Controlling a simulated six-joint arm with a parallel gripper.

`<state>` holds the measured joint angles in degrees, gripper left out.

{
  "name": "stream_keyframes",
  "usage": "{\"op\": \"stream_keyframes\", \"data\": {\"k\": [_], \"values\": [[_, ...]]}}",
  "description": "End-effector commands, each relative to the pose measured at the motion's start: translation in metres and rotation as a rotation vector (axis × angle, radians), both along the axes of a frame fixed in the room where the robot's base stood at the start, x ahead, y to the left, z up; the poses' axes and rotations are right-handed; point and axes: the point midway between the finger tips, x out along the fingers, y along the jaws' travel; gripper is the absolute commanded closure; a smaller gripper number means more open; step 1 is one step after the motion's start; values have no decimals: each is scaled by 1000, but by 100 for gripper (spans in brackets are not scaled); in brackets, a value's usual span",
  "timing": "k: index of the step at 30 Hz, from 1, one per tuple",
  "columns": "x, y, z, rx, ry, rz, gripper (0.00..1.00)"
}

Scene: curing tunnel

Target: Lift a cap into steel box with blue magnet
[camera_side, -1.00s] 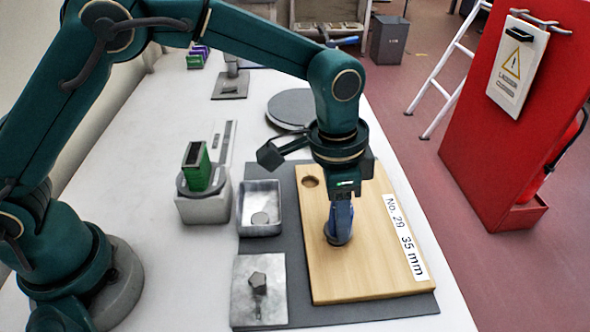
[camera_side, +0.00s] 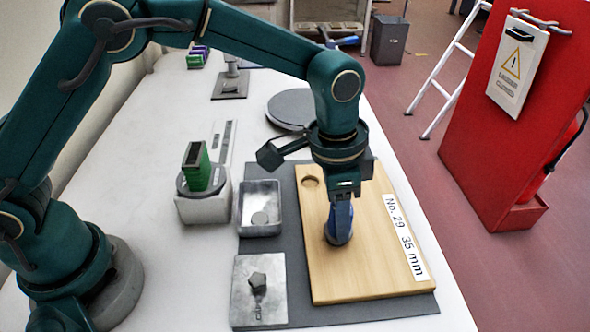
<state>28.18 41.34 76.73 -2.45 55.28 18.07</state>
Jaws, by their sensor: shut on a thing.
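My gripper (camera_side: 343,200) points down over the wooden board (camera_side: 335,275) and is shut on the blue magnet (camera_side: 340,223). The magnet's lower end is at or just above the board; I cannot tell whether a cap is under it. A round empty-looking hole (camera_side: 310,182) shows in the board's upper left.
The board lies on a dark mat (camera_side: 302,316). A steel plate with a knob (camera_side: 243,306) sits in front of the box. A green block (camera_side: 196,172) stands on a pedestal (camera_side: 204,210) to the left. A grey disc (camera_side: 288,107) lies behind.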

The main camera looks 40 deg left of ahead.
Motion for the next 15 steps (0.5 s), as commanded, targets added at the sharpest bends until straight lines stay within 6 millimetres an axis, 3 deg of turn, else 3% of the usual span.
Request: {"op": "stream_keyframes", "data": {"k": [15], "values": [[0, 0, -7, -1, -1, 0, 100]]}}
